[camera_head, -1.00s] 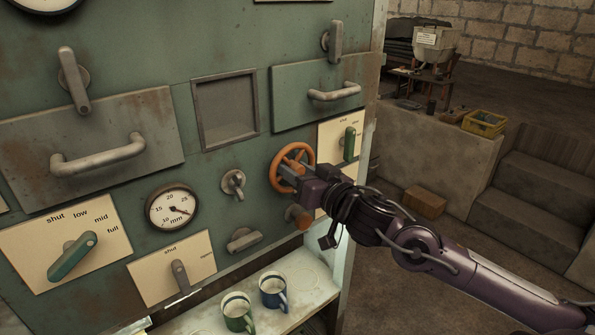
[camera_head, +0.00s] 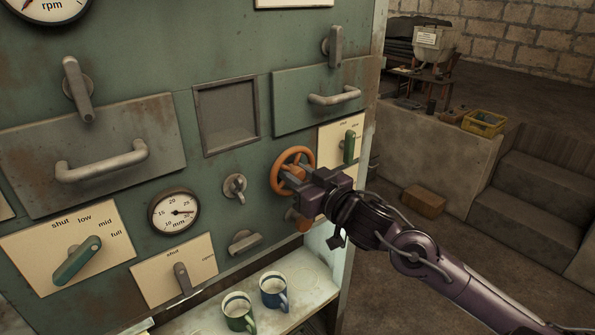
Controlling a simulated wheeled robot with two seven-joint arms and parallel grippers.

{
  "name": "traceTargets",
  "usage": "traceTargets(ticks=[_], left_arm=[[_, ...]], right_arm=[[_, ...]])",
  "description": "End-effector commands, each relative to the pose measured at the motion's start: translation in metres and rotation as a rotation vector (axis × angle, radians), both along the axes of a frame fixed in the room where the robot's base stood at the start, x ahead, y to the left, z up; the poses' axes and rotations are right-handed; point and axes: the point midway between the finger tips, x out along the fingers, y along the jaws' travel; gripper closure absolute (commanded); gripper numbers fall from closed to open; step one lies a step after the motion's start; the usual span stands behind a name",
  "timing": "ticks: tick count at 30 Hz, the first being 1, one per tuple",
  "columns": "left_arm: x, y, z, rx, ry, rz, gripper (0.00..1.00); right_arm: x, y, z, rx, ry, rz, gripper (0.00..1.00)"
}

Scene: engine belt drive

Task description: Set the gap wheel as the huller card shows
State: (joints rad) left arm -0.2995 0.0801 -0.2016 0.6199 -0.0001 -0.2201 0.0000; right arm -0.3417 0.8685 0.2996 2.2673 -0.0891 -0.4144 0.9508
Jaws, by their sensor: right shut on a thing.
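The orange hand wheel (camera_head: 281,159) is on the green panel, right of centre. My right gripper (camera_head: 291,179) is shut on it at the lower part, and hides part of the wheel. The mm gauge (camera_head: 168,220) is left of the wheel; its needle points right, near the 25 side, too small to read exactly. A pale card edge (camera_head: 293,3) shows at the top, its text out of view. My left gripper is not in view.
A green lever (camera_head: 78,262) on a shut/low/mid/full plate is at the lower left. A grey lever (camera_head: 183,279) and a green handle (camera_head: 349,147) are also on the panel. Two mugs (camera_head: 238,313) (camera_head: 273,290) stand on the shelf below. An orange knob (camera_head: 300,220) is under my gripper.

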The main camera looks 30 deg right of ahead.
Motion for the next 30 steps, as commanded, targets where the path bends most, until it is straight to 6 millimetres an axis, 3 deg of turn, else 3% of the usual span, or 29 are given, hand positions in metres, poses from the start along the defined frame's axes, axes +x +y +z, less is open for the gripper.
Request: traceTargets(ticks=[14,30], left_arm=[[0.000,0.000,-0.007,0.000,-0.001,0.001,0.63],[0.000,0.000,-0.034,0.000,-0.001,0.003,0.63]], right_arm=[[0.000,0.000,-0.002,-0.450,-0.035,0.001,0.95],[0.000,-0.001,-0.003,-0.959,-0.076,0.001,0.95]])
